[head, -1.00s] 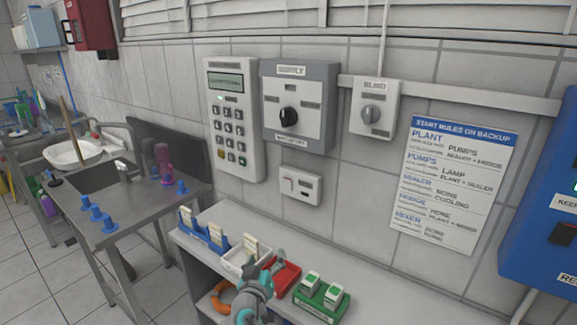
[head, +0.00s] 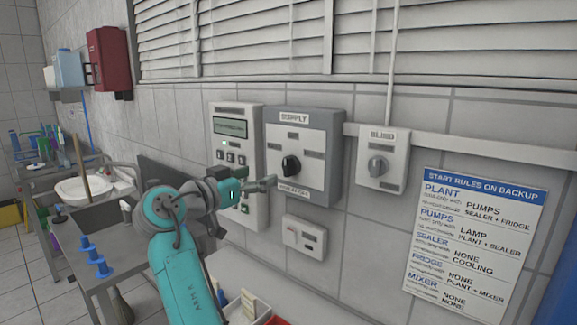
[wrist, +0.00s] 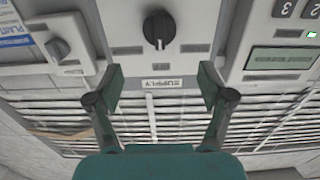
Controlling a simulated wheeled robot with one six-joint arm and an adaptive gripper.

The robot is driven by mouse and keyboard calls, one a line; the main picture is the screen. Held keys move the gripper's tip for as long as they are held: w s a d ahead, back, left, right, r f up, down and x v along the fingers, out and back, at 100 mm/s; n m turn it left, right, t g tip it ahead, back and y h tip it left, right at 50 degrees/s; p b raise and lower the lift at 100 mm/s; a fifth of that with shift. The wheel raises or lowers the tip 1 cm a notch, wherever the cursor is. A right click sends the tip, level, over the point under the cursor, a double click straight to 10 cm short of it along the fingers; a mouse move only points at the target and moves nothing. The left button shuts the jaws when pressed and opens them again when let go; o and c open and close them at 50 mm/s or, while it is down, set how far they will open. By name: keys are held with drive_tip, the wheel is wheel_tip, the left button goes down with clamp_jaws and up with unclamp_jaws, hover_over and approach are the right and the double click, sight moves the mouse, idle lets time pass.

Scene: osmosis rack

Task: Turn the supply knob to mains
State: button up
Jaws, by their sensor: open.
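The supply knob (head: 291,166) is black and sits on the grey supply panel (head: 325,125) on the wall. In the upside-down wrist view the knob (wrist: 158,28) shows a pale mark on the side facing the SUPPLY label, so it points up on the panel. My gripper (head: 268,184) is in front of the panel, just left of and below the knob in the head view. In the wrist view my gripper (wrist: 161,84) is open and empty, its fingers apart, with the knob beyond them and no contact visible. The small position labels are too blurred to read.
A keypad box (head: 231,112) is left of the panel, partly hidden by my arm. The BLIND knob (head: 377,167) is to the right. A small white switch box (head: 304,238) is below. A rules sheet (head: 475,240) hangs at the right.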

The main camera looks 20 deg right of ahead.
sight(283, 166)
drive_tip(key=x, duration=1)
drive_tip(key=shift+w+d, duration=0.2)
drive_tip(key=shift+d, duration=0.05)
drive_tip(key=c, duration=1.1)
drive_tip(key=shift+c, duration=0.2)
drive_tip(key=shift+n, duration=0.4)
drive_tip(key=n, duration=0.5)
drive_tip(key=shift+w+a+f, duration=0.1)
drive_tip(key=n, duration=0.6)
drive_tip(key=shift+w+f, duration=0.1)
drive_tip(key=shift+a, duration=0.1)
